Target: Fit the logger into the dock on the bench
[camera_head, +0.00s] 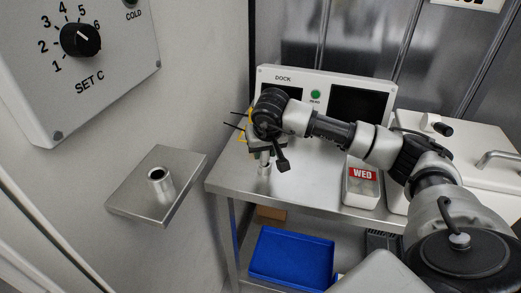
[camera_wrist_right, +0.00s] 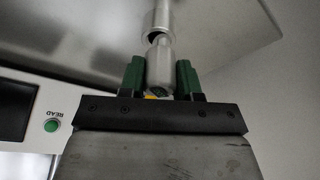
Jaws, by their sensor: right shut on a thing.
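My right gripper (camera_wrist_right: 160,78) is shut on the logger (camera_wrist_right: 160,66), a small silvery cylinder between green fingers. Beyond its far end in the wrist view is an upright metal tube (camera_wrist_right: 160,18) with a dark mouth, on the bench top. The logger's end overlaps the mouth's near edge in the picture; I cannot tell whether it is inside. In the head view the right gripper (camera_head: 262,147) is over the bench's left end, with metal (camera_head: 264,167) below it. The dock panel (camera_head: 283,78), with screens and a green button, stands behind, partly hidden by my arm. My left gripper is not in view.
A wall shelf (camera_head: 129,194) at left carries an open, empty-looking metal tube (camera_head: 160,183). A WED box (camera_head: 361,190) stands on the bench (camera_head: 310,178) to the right. A blue tray (camera_head: 291,257) is below. The SET C dial (camera_head: 80,40) is on the left wall.

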